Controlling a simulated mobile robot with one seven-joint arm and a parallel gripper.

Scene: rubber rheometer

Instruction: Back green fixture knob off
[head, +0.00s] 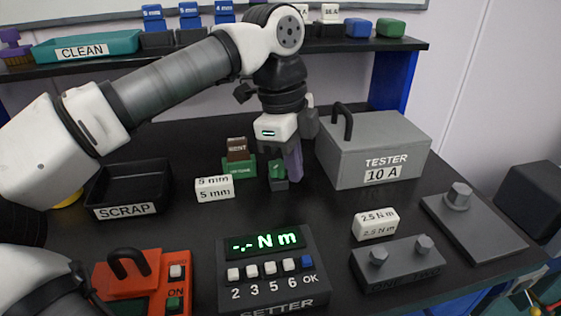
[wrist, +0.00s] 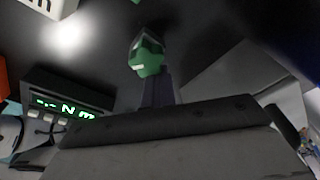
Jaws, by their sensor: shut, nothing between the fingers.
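The green fixture knob (head: 276,170) sits on a small dark grey block (head: 280,185) in the middle of the table. In the wrist view the knob (wrist: 147,60) shows just beyond my fingertips. My gripper (head: 293,172) points down at the knob's right side, with its fingers shut and nothing between them. The fingers (wrist: 158,92) also show in the wrist view, close to the knob. I cannot tell whether they touch it.
A green block (head: 239,168) with a brown BENT piece (head: 238,149) and a white 5 mm block (head: 215,188) stand left. The grey TESTER box (head: 372,140) stands close right. The SETTER (head: 272,272) is in front, the SCRAP tray (head: 125,211) far left.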

